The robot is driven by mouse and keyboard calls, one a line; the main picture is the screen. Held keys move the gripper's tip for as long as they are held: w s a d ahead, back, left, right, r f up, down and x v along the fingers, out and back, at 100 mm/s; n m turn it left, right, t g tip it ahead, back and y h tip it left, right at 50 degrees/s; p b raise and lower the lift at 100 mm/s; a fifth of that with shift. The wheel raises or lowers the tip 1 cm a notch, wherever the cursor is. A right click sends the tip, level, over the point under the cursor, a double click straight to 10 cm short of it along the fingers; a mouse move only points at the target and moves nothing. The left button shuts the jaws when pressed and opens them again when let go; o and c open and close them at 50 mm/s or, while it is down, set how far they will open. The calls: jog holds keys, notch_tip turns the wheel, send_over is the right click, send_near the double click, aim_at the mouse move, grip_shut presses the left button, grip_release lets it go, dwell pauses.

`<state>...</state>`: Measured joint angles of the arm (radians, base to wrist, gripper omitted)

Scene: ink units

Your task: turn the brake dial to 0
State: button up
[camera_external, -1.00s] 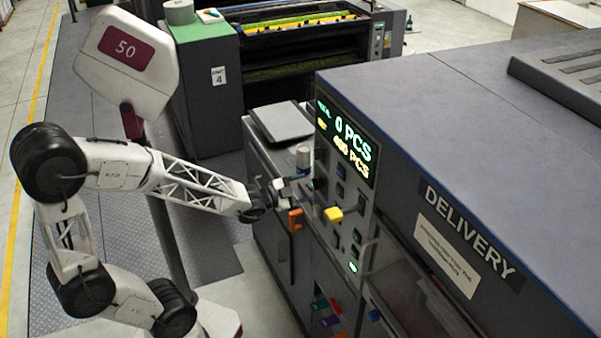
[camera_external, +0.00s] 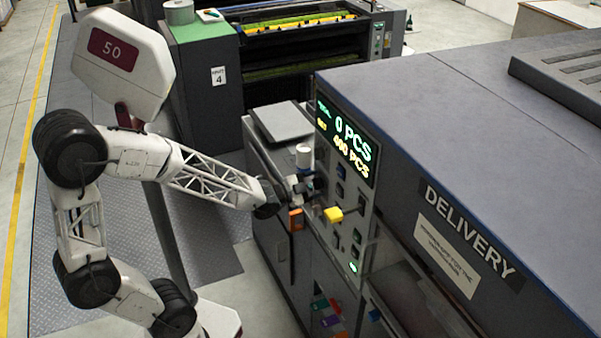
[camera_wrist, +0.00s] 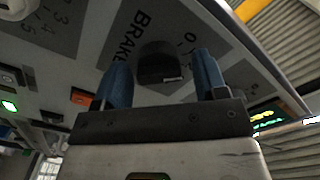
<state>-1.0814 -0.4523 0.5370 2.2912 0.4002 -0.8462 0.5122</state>
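The brake dial (camera_wrist: 158,62) is a dark round knob on the grey panel in the wrist view, with a pale mark on its near edge. The word BRAKE (camera_wrist: 128,40) is printed to its left, and a scale with 0 (camera_wrist: 190,37) to its right. My gripper (camera_wrist: 160,68) has its two blue fingers apart, one on each side of the dial; a gap shows on both sides, and I cannot tell whether they reach around it. In the external view my gripper (camera_external: 302,188) is at the delivery unit's panel and hides the dial.
A yellow block-like control (camera_external: 333,214) sticks out to the right of my gripper, and an orange one (camera_external: 296,219) is just below it. A white cylinder (camera_external: 303,155) stands above. The lit counter display (camera_external: 346,142) shows 0 PCS. An orange button (camera_wrist: 82,97) is left of the fingers.

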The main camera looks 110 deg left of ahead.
jog(key=c, duration=0.8)
jog(key=shift+c, duration=0.2)
jog(key=shift+n, duration=0.3)
jog(key=shift+s+n, duration=0.1)
jog(key=shift+n, duration=2.6)
jog(key=o, duration=0.9)
jog(key=shift+s, duration=0.1)
jog(key=shift+v, duration=3.8)
